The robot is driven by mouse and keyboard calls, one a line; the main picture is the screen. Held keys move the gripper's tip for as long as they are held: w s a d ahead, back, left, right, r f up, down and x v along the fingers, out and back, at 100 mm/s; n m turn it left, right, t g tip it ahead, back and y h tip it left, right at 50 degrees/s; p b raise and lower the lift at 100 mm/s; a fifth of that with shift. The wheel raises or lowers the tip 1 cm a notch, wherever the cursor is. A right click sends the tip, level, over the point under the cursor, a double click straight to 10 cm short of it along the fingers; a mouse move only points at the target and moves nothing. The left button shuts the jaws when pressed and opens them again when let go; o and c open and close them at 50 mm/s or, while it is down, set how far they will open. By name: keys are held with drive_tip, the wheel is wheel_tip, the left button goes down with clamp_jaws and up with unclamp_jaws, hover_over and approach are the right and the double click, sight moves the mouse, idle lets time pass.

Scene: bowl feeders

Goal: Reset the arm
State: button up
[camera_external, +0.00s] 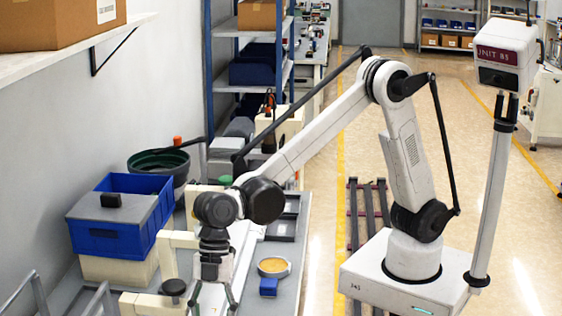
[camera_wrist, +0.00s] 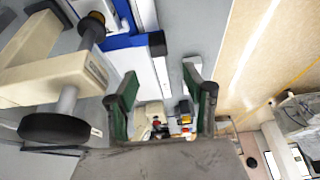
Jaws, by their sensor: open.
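My gripper (camera_external: 213,301) points down over the front part of the grey bench, with its fingers apart. In the wrist view my gripper (camera_wrist: 160,95) shows two green-padded fingers spread wide with nothing held between them. My arm reaches from its white base at the right across to the bench, bent at the elbow. The lower fingertips are close to the bottom edge of the external view, so their height above the bench is hard to tell.
A blue bin (camera_external: 112,238) and a dark green bowl feeder (camera_external: 160,163) stand left of my gripper. A cream fixture (camera_external: 152,303) is close beside it. A round yellow dish (camera_external: 273,266) and a small blue block (camera_external: 268,287) lie to its right. Open floor lies beyond the bench.

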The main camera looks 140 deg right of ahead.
drive_tip(key=s+a+r+m, duration=0.2)
drive_tip(key=s+a+r, duration=0.4)
drive_tip(key=s+a, duration=0.15)
drive_tip(key=s+a+m+t, duration=0.1)
drive_tip(key=s+a, duration=0.2)
drive_tip(key=s, duration=0.5)
drive_tip(key=s+a+f+m+t+h, duration=0.1)
drive_tip(key=s+a, duration=0.2)
drive_tip(key=s, duration=0.6)
drive_tip(key=s+a+m+t+h, duration=0.1)
drive_tip(key=s+a, duration=0.3)
drive_tip(key=s, duration=0.4)
drive_tip(key=shift+s+f+m, duration=0.15)
drive_tip(key=shift+s+m, duration=0.25)
drive_tip(key=shift+m, duration=0.2)
